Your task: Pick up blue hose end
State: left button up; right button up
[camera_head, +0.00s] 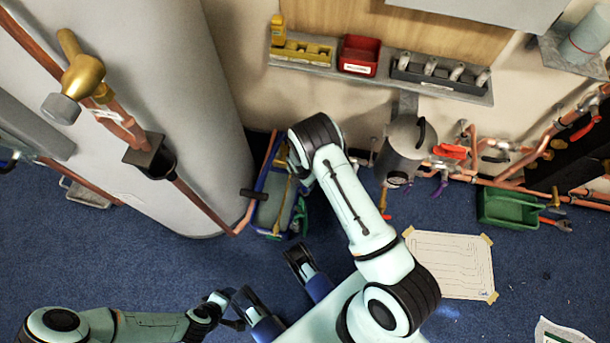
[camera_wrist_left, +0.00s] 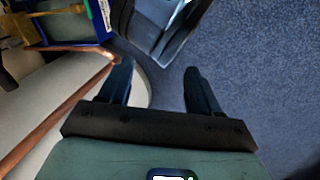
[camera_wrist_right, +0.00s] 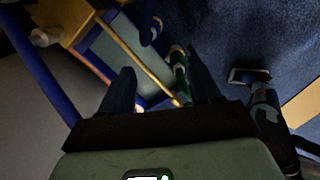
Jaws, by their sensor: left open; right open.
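A blue curved piece (camera_wrist_right: 150,30) lies by the blue-framed holder (camera_wrist_right: 40,70) in the right wrist view; I cannot tell for sure that it is the hose end. My right gripper (camera_wrist_right: 160,72) is open over the holder, with a green and white piece (camera_wrist_right: 180,68) near its right finger. In the head view the holder (camera_head: 263,210) stands beside the large grey cylinder, and my right arm hides that gripper. My left gripper (camera_head: 228,308) is open and empty at the lower left, above the floor; its spread fingers show in the left wrist view (camera_wrist_left: 156,72).
The large grey cylinder (camera_head: 185,90) and its copper pipe (camera_head: 205,207) stand left of the holder. A wall shelf carries a red bin (camera_head: 358,55). A green tray (camera_head: 508,208) and a paper sheet (camera_head: 450,265) lie on the right. Blue floor (camera_head: 120,250) is clear at left.

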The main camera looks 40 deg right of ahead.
jog(key=shift+n, duration=0.6)
jog(key=f, duration=0.2)
jog(key=w+d+f+b, duration=0.1)
jog(key=f, duration=0.1)
jog(key=d+f+b, duration=0.1)
jog(key=f, duration=0.1)
jog(key=shift+w+f, duration=0.2)
jog(key=shift+f, duration=0.2)
jog(key=shift+f+b, duration=0.35)
jog(key=shift+f, duration=0.15)
jog(key=shift+w+f, duration=0.1)
jog(key=shift+f, duration=0.25)
jog(key=f, duration=0.1)
jog(key=f+b, duration=0.1)
jog(key=f, duration=0.1)
jog(key=shift+w+d+f+b, duration=0.15)
jog(key=shift+d+f+b, duration=0.1)
jog(key=shift+b, duration=0.15)
jog(key=shift+f, duration=0.45)
pick_arm(q)
notch_tip(320, 180, down, 6)
jog(key=w+a, duration=0.1)
jog(key=a, duration=0.1)
jog(key=shift+a+f+n+y, duration=0.2)
jog(key=shift+n+y, duration=0.1)
jog(key=shift+y, duration=0.1)
pick_arm(e)
grip_shut()
